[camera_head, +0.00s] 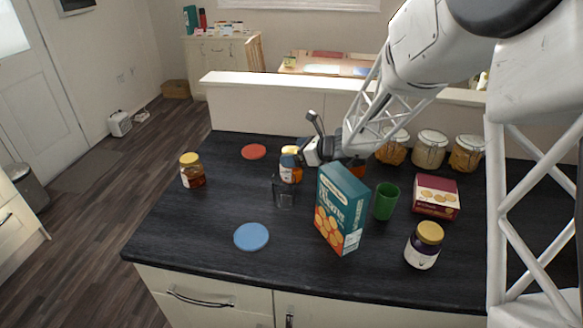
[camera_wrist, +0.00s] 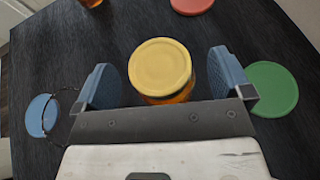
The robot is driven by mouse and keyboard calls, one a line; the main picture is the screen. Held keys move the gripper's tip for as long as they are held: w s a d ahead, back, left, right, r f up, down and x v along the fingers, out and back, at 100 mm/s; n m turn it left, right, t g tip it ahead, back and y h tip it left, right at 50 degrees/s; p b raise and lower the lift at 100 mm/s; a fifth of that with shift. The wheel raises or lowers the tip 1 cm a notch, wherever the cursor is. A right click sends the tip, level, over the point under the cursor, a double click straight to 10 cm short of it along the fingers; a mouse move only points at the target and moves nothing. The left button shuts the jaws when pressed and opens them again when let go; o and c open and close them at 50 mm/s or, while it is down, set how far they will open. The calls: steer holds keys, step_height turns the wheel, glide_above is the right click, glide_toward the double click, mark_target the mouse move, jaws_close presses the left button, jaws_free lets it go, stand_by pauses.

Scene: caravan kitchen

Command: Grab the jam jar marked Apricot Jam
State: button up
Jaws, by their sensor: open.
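A jar with a yellow lid and orange contents (camera_wrist: 162,68) stands between my gripper's two blue-padded fingers in the wrist view. My gripper (camera_wrist: 163,80) is open around it, and the right finger is close to the jar's side. In the head view my gripper (camera_head: 302,142) is at the same jar (camera_head: 291,173), partly covering it. Its label cannot be read. Another yellow-lidded jar with amber contents (camera_head: 193,175) stands at the counter's left. A dark purple jar with a gold lid (camera_head: 423,247) stands at the front right.
A dark clear glass (camera_head: 284,192) stands just in front of the jar. A teal cracker box (camera_head: 342,208), a green cup (camera_head: 385,201) and a red box (camera_head: 437,196) stand to the right. Large storage jars (camera_head: 430,149) line the back. Red (camera_head: 254,152) and blue (camera_head: 251,237) discs lie flat.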

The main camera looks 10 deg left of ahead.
steer(key=shift+x, duration=0.9)
steer(key=c, duration=1.7)
steer(key=shift+o, duration=0.2)
steer(key=shift+r, duration=0.1)
steer(key=shift+r, duration=0.1)
step_height(320, 180, up, 18)
